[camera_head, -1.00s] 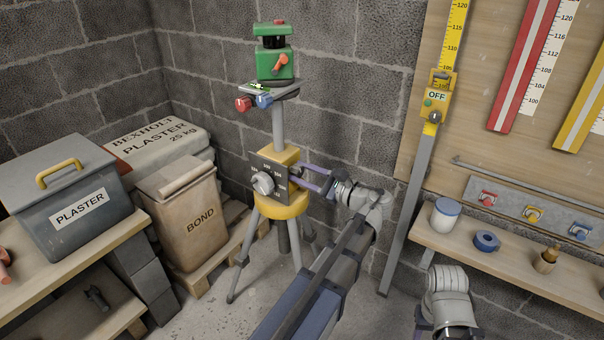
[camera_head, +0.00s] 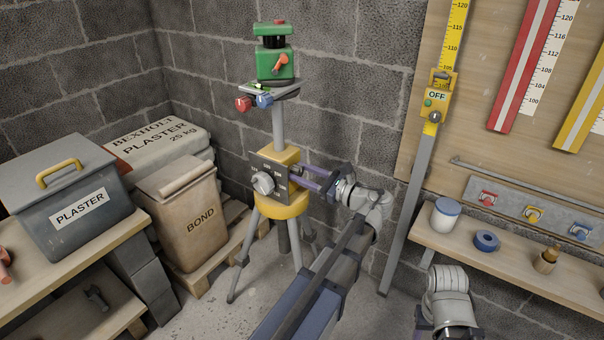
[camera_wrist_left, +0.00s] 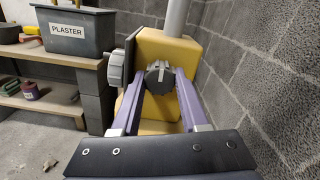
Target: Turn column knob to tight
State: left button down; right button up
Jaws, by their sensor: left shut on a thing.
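The column knob, dark grey and ridged, shows in the left wrist view (camera_wrist_left: 159,79) on the side of the yellow column housing (camera_wrist_left: 165,47). My left gripper's two purple fingers are on either side of it, shut on it. In the head view the left gripper (camera_head: 299,178) reaches the housing (camera_head: 284,204) from the right, and its fingers mostly hide this knob. A lighter grey knob (camera_head: 263,183) sits on a dark marked plate on the housing's front; no gripper touches it. The column stands on a tripod and carries a green instrument (camera_head: 275,64).
A grey plaster bin (camera_head: 68,190), a bond bag (camera_head: 185,213) and a plaster sack (camera_head: 157,142) stand left of the tripod. A block wall is close behind. On the right stand a yellow-topped staff (camera_head: 408,200) and a shelf (camera_head: 500,262) with small items.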

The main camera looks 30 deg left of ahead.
pick_arm(q)
jog(key=shift+f, duration=0.1)
jog(key=c, duration=0.7)
grip_release()
jog(key=d, duration=0.8)
jog(key=shift+s, duration=0.35)
jog(key=shift+a, duration=0.1)
